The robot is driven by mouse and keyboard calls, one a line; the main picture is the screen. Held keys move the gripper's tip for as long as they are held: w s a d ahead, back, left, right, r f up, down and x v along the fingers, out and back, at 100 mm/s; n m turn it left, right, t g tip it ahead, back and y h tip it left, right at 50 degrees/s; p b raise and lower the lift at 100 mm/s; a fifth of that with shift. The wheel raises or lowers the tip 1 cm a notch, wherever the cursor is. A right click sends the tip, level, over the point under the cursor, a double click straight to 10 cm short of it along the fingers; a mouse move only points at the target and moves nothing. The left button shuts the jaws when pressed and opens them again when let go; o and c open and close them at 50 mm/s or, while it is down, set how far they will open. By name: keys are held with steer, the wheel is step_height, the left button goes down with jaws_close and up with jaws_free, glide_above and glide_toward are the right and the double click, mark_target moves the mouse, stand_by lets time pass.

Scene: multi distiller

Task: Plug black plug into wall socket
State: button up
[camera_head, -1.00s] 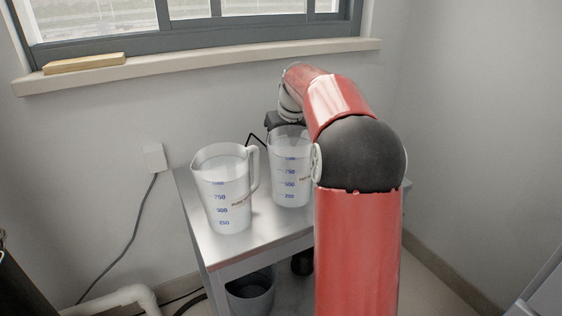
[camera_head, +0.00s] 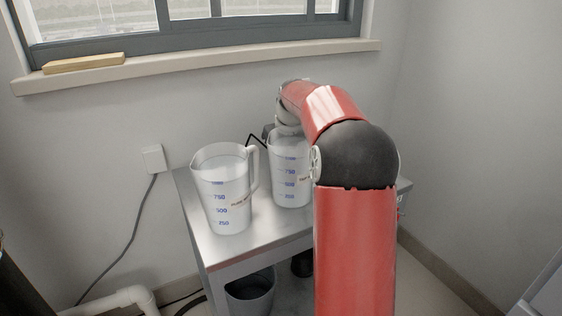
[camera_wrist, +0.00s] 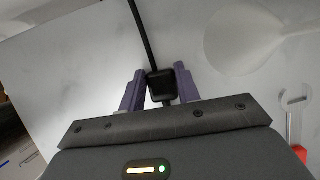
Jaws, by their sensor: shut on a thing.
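A small black plug (camera_wrist: 160,82) with a black cable sits between the two purple fingers of my gripper (camera_wrist: 160,76) in the wrist view. My gripper is shut on it. In the head view, the fingers and plug are hidden behind the right jug and my red arm; a bent black piece of cable (camera_head: 257,139) shows between the jugs. A white wall box (camera_head: 153,158) with a grey cable hanging from it is on the wall left of the table. I cannot make out an open socket face in either view.
Two clear measuring jugs, the left (camera_head: 222,190) and right (camera_head: 290,172), stand on a metal table (camera_head: 250,247) against the wall. A grey bucket (camera_head: 251,291) sits below. A window sill (camera_head: 200,70) with a wooden block (camera_head: 84,63) runs above.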

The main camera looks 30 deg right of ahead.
steer(key=shift+r, duration=0.15)
steer(key=shift+c, duration=0.3)
step_height(320, 180, up, 20)
steer(key=p, duration=0.6)
